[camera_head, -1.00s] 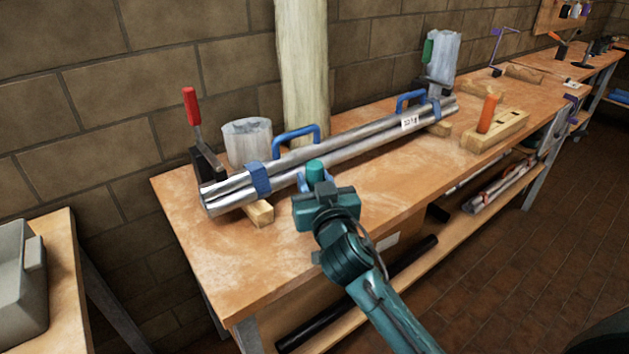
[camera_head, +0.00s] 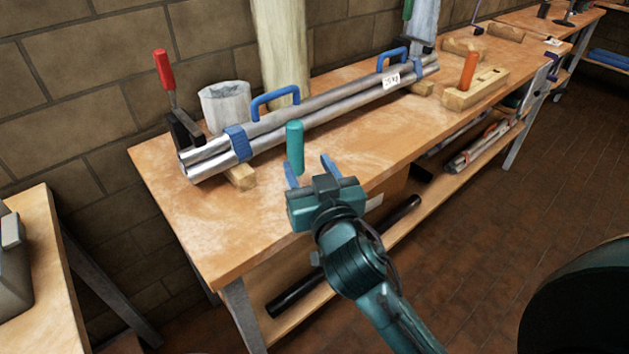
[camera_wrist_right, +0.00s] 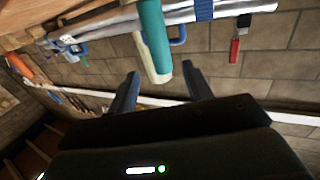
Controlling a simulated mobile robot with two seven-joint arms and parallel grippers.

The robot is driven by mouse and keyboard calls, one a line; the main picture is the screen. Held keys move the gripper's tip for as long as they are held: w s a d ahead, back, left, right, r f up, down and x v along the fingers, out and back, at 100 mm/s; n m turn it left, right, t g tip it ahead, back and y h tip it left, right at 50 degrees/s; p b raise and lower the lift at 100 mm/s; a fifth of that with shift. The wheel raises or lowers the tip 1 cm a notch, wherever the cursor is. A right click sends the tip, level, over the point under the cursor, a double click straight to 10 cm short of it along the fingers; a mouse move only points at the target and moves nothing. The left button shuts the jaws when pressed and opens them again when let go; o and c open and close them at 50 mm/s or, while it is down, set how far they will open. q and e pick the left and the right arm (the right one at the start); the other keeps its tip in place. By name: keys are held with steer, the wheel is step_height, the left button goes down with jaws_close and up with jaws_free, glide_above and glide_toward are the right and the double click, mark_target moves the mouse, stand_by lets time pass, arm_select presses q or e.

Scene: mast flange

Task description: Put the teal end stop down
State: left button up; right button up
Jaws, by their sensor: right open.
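The teal end stop (camera_head: 295,148) is a short teal cylinder standing upright on the wooden bench (camera_head: 350,152), in front of the bundle of metal pipes (camera_head: 310,114). It also shows in the right wrist view (camera_wrist_right: 154,40), where the picture is turned over. My right gripper (camera_head: 309,168) is open, its two blue fingers spread on the near side of the end stop. In the wrist view nothing is between the fingertips (camera_wrist_right: 160,83), and the end stop lies beyond them. My left gripper is in neither view.
The pipes carry blue straps and handles (camera_head: 274,99) and rest on wooden blocks (camera_head: 240,177). A red-handled clamp (camera_head: 164,70) and a grey cylinder (camera_head: 224,106) stand at the left. A wooden block with an orange peg (camera_head: 468,71) is to the right. The front bench surface is clear.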

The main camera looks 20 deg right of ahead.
steer(key=s+a+f+n+g+y, duration=0.1)
steer(key=s+f+g+y, duration=0.1)
steer(key=s+f, duration=0.6)
steer(key=s+a+f+n+g+y, duration=0.2)
steer(key=s+f, duration=0.6)
steer(key=f, duration=0.5)
steer(key=shift+s+f+g+y, duration=0.15)
steer(key=shift+f+g+y, duration=0.25)
steer(key=shift+g+y, duration=0.55)
steer(key=shift+g+h, duration=0.25)
